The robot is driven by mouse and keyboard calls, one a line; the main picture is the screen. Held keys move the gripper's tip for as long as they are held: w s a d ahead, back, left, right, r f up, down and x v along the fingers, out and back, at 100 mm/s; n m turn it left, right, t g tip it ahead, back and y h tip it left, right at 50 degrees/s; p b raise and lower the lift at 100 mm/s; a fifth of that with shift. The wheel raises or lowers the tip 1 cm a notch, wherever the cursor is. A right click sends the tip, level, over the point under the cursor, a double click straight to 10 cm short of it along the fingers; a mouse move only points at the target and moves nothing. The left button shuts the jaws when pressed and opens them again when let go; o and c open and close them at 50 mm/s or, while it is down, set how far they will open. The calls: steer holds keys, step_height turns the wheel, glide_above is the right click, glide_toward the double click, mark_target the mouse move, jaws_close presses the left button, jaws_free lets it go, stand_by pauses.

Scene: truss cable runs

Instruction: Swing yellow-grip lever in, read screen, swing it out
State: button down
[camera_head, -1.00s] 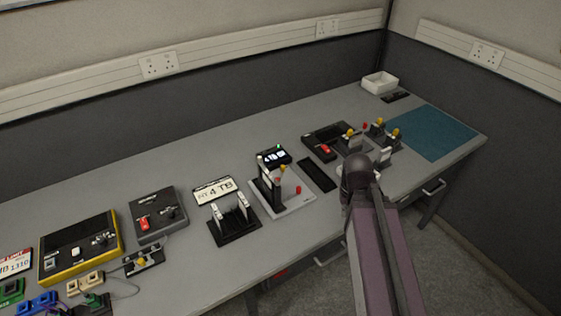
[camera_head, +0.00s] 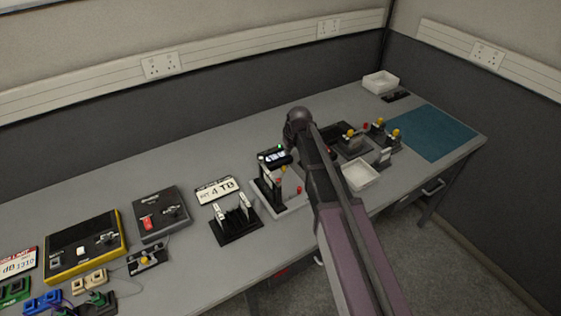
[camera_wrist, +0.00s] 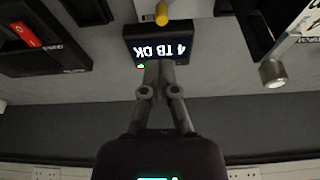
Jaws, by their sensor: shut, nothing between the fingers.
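The yellow-grip lever (camera_head: 284,169) stands at the grey-based fixture (camera_head: 296,203) in the middle of the bench. Its yellow grip (camera_wrist: 162,13) shows at the top of the wrist view, beyond the screen. The small black screen (camera_head: 273,158) stands behind the lever. In the wrist view the screen (camera_wrist: 160,50) appears upside down and reads "4 TB OK", with a green light by its edge. My gripper (camera_wrist: 160,66) is shut and empty, its fingertips overlapping the screen's edge in the wrist view. I cannot tell whether they touch. In the head view my arm hides the gripper.
A plate reading "4 TB" (camera_head: 217,191) and a black holder (camera_head: 235,218) stand left of the fixture. A white tray (camera_head: 361,175) and several yellow-topped levers stand to the right. A red knob (camera_head: 299,189) is on the fixture. The bench's left back is clear.

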mark_target(282, 162)
steer(key=shift+w+a, duration=0.3)
steer(key=shift+a, duration=0.1)
steer(key=shift+f, duration=0.1)
steer(key=b+x, duration=0.9)
steer(key=shift+w+a+f, duration=0.1)
steer(key=shift+w+f, duration=0.05)
steer(key=shift+f, duration=0.15)
stand_by(0.4)
stand_by(0.6)
